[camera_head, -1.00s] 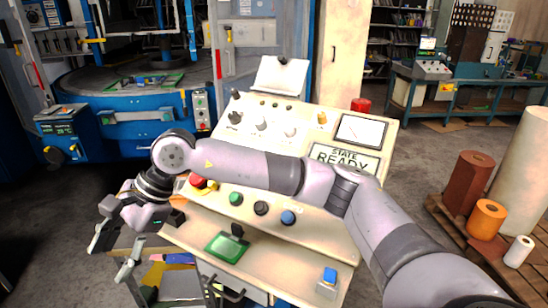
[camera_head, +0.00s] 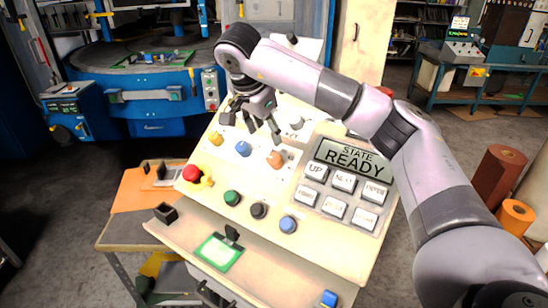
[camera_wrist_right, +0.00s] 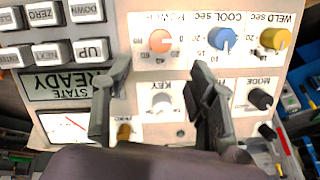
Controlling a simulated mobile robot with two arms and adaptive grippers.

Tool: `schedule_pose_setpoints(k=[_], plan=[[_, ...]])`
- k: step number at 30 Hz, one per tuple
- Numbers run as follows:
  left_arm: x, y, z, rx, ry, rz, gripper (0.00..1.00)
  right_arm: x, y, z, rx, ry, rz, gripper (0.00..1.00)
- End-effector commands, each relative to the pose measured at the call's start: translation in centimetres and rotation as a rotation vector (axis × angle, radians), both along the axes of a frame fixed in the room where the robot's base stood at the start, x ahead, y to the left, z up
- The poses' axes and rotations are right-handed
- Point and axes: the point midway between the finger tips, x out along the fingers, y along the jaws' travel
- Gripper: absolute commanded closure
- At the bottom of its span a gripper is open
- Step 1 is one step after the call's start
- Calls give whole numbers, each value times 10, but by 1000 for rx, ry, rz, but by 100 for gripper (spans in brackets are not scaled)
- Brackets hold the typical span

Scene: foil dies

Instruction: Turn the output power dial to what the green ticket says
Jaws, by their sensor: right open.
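The power dial is an orange knob (camera_head: 276,159) on the sloped panel; in the wrist view the orange dial (camera_wrist_right: 161,41) sits under the upside-down word POWER, with a number scale around it. Its exact setting is too small to read. A green-bordered ticket (camera_head: 218,252) lies on the lower ledge by a black clip; its writing is unreadable. My right gripper (camera_head: 252,125) is open and empty over the upper panel, up and left of the orange dial in the head view. In the wrist view, the dial shows beyond the gap between the fingertips (camera_wrist_right: 160,75).
A blue cool dial (camera_head: 243,148) and a yellow weld dial (camera_head: 215,138) stand left of the orange one. A keypad (camera_head: 341,196) and READY display (camera_head: 352,160) lie right. Below are a red stop button (camera_head: 193,174) and green, black and blue buttons.

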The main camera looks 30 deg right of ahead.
Motion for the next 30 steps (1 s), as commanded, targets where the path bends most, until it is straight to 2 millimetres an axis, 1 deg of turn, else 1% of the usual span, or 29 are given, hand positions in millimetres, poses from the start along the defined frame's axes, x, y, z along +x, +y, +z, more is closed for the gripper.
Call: schedule_pose_setpoints(k=[1,3,5,9,12,15,21,30], plan=[[0,-1,0,-1,-1,0,48,1,-4,-12,2,6,-2,48],[2,-5,2,-7,-3,1,48,4,-10,-26,1,7,-2,48],[5,-12,6,-14,-8,3,48,7,-15,-36,0,5,-3,48],[17,-29,14,-36,-26,2,48,13,-25,-62,0,5,-2,48],[22,-32,19,-40,-35,-1,48,17,-32,-79,0,4,-2,48],[21,-29,22,-37,-34,-2,48,21,-36,-92,1,3,-1,48],[18,-23,23,-29,-28,-4,48,24,-41,-106,1,-1,1,48],[14,-20,23,-24,-21,0,48,25,-41,-107,1,-1,1,48]])
